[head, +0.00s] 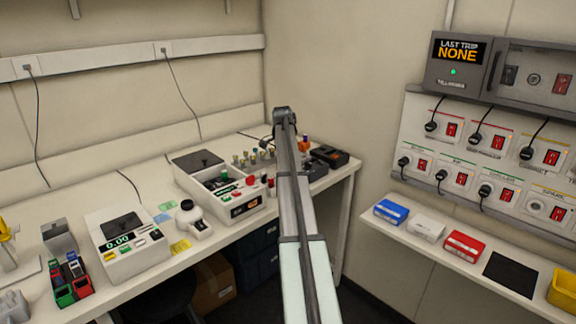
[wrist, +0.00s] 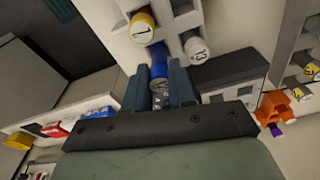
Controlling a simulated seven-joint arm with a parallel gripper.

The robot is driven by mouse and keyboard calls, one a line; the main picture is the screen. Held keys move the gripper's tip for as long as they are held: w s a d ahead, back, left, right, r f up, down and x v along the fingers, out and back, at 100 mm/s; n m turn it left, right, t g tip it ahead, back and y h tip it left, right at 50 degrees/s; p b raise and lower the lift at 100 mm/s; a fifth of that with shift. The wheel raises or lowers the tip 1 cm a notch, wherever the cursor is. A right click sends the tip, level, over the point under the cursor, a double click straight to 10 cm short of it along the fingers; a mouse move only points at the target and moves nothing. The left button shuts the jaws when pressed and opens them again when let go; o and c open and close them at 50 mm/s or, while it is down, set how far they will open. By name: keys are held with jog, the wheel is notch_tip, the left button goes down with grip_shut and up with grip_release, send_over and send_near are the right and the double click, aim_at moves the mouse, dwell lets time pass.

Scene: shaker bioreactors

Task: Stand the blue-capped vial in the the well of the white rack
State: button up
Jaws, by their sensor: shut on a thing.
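In the wrist view my gripper (wrist: 160,80) is shut on the blue-capped vial (wrist: 158,60). The vial lies between the two dark fingers, with its blue part showing beyond the fingertips and a marked grey part between them. The white rack (wrist: 176,27) is just beyond, at the top of the wrist view. Whether the vial touches the rack or is in a well, I cannot tell. In the head view my own arm stands in front of that area, and I cannot make out the gripper or the held vial.
A yellow-capped vial (wrist: 143,26) and a pale-capped vial (wrist: 195,48) stand at the rack near the held vial. An orange holder (wrist: 284,104) is at the right. On the bench, a shaker unit (head: 222,188) and several small vials (head: 247,159) stand left of my arm.

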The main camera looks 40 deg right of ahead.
jog(key=shift+f, duration=1.25)
jog(key=o, duration=0.9)
jog(key=shift+r, duration=0.1)
jog(key=shift+r, duration=3.4)
